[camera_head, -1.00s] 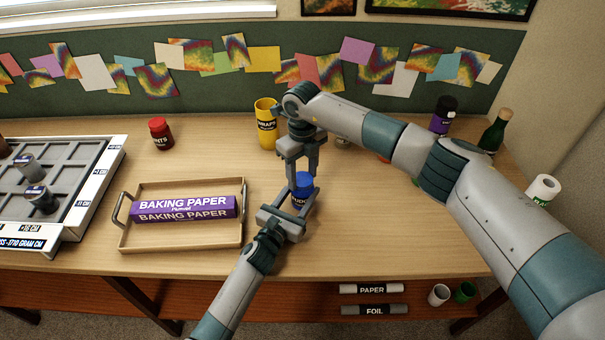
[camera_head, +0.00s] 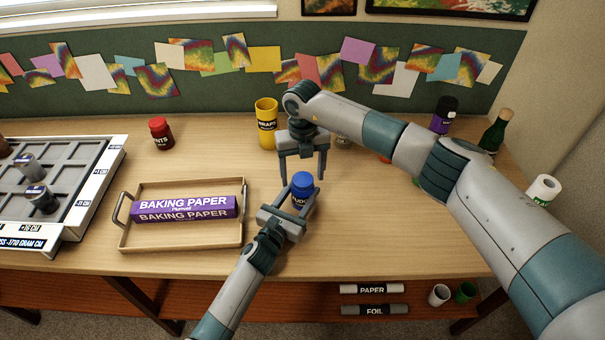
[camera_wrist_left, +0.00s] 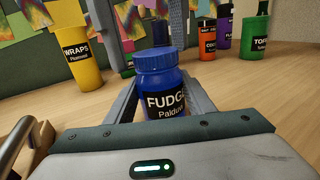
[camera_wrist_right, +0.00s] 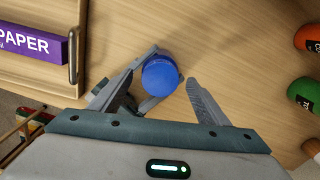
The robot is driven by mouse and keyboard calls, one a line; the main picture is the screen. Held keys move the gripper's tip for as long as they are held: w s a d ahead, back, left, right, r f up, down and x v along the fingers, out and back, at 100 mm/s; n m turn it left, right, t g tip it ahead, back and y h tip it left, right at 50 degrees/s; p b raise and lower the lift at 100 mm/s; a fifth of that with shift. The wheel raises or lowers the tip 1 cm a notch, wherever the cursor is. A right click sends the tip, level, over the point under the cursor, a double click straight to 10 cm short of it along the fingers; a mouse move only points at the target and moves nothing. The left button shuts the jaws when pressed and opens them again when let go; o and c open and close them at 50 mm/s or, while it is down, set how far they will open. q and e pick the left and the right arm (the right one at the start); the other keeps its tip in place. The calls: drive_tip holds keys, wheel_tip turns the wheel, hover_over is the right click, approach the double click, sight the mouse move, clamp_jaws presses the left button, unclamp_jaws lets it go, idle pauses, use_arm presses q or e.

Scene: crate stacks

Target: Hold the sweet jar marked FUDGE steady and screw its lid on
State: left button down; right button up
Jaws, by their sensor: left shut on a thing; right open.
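The blue FUDGE jar (camera_head: 301,198) stands upright on the table. It also shows in the left wrist view (camera_wrist_left: 163,98), with its blue lid (camera_wrist_left: 156,60) sitting level on top. In the right wrist view the round lid (camera_wrist_right: 160,75) is seen from above. My left gripper (camera_head: 297,196) is shut on the jar body from the front. My right gripper (camera_head: 302,172) is open, pointing down just above and behind the lid, with its fingers (camera_wrist_right: 158,88) apart on either side and no visible contact. How tightly the lid sits cannot be told.
A wooden tray (camera_head: 182,247) with a purple baking paper box (camera_head: 185,208) lies left of the jar. A yellow WRAPS jar (camera_head: 266,128) stands behind, a red jar (camera_head: 161,134) farther left. A grey compartment tray (camera_head: 84,190) is at far left. Several bottles stand right.

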wheel_tip(320, 180, up, 12)
drive_tip(key=shift+f, duration=0.15)
idle(0.4)
use_arm(q)
drive_tip(key=c, duration=0.7)
unclamp_jaws()
drive_tip(key=shift+c, duration=0.2)
drive_tip(key=shift+s, duration=0.1)
drive_tip(key=b+v, duration=0.3)
drive_tip(key=v, duration=1.3)
drive_tip(key=shift+s+f+b, duration=0.1)
drive_tip(key=shift+b, duration=0.2)
drive_tip(key=shift+s+a, duration=0.3)
drive_tip(key=shift+s, duration=0.2)
use_arm(e)
drive_tip(key=shift+f, duration=1.85)
